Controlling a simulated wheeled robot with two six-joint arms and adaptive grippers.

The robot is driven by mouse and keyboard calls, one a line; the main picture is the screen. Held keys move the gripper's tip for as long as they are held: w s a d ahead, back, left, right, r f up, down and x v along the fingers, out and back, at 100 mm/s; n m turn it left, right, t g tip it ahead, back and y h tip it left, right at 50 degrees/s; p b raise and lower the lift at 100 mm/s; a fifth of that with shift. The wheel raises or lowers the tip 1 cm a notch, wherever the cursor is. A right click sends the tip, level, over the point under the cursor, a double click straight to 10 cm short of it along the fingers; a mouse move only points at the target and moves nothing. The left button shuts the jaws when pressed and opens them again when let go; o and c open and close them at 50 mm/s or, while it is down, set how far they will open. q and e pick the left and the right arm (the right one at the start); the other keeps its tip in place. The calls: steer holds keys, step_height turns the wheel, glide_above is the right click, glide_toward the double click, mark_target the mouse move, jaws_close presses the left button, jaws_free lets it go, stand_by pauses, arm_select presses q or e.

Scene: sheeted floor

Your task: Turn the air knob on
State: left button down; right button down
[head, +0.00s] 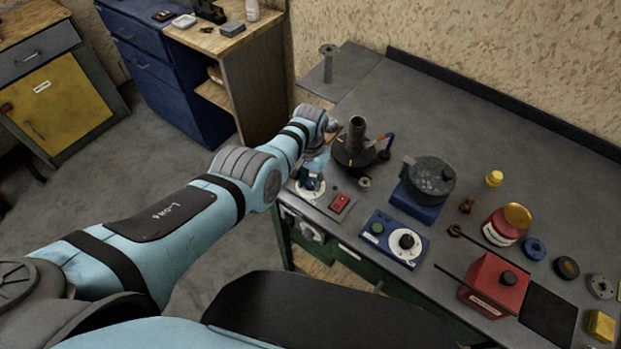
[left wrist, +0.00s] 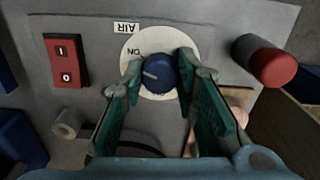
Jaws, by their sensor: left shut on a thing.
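The blue air knob (left wrist: 160,73) sits on a white round dial (left wrist: 158,44) under an AIR label (left wrist: 127,28). The letters ON show at the dial's upper left. A pale mark on the knob lies toward its left side. My left gripper (head: 311,178) reaches down over the dial at the near left corner of the bench in the head view. In the left wrist view its two green fingers (left wrist: 161,80) are shut on the knob, one on each side. The knob is mostly hidden by the gripper in the head view. My right gripper is not in view.
A red rocker switch (head: 340,203) is beside the dial, and a red cylinder (left wrist: 271,66) stands out at the right in the wrist view. A burner-like stand (head: 356,140), a dark pot (head: 430,178) and a blue control box (head: 396,238) are to the right on the bench.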

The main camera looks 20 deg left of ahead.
mark_target(311, 181)
arm_select(q)
steer(key=shift+w+r+m, duration=0.1)
steer(key=shift+m, duration=0.7)
steer(key=c, duration=1.2)
jaws_free()
steer(key=shift+c, duration=0.2)
step_height(311, 181, up, 12)
